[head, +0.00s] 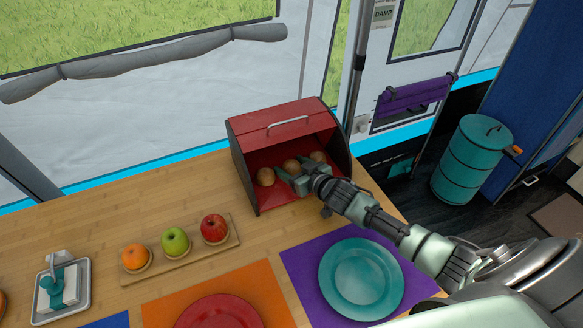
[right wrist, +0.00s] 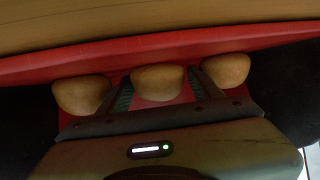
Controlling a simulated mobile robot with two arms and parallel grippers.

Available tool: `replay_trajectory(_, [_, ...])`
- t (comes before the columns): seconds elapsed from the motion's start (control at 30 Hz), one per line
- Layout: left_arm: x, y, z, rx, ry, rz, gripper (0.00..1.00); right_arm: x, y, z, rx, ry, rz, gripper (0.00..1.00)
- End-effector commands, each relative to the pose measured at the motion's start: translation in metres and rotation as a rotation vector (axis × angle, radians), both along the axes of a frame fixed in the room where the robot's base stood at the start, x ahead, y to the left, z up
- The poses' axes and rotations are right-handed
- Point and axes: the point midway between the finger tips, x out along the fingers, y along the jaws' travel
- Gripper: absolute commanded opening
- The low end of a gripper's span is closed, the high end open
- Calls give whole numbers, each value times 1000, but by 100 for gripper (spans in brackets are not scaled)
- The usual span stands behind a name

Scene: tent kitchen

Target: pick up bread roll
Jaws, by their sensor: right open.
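Three brown bread rolls sit in a row inside an open red bread box (head: 285,119). In the head view they are the left roll (head: 265,176), the middle roll (head: 291,166) and the right roll (head: 318,157). My right gripper (head: 289,176) reaches into the box from the front right. In the right wrist view its open fingers stand on either side of the middle roll (right wrist: 158,82). The other two rolls (right wrist: 82,95) (right wrist: 226,70) lie outside the fingers. I cannot tell whether the fingers touch the middle roll. My left gripper is not in view.
The box stands on a wooden table (head: 150,213). A board (head: 190,256) with an orange and two apples is to its left. A teal plate (head: 361,279) on a purple mat (head: 307,283) lies in front, beneath my right arm. A red plate (head: 218,312) is nearer.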

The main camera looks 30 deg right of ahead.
Motion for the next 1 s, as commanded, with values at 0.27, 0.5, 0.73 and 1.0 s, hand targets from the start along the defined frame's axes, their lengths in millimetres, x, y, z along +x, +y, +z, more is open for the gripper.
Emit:
replay_trajectory(0.27, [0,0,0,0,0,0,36,1,0,0,0,0,0,51])
replay_trajectory(0.5, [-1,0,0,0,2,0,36,1,0,0,0,0,0,16])
replay_trajectory(0.73, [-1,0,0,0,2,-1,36,0,0,0,0,0,0,16])
replay_trajectory(1.0, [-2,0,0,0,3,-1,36,-3,-1,21,-1,-3,-1,16])
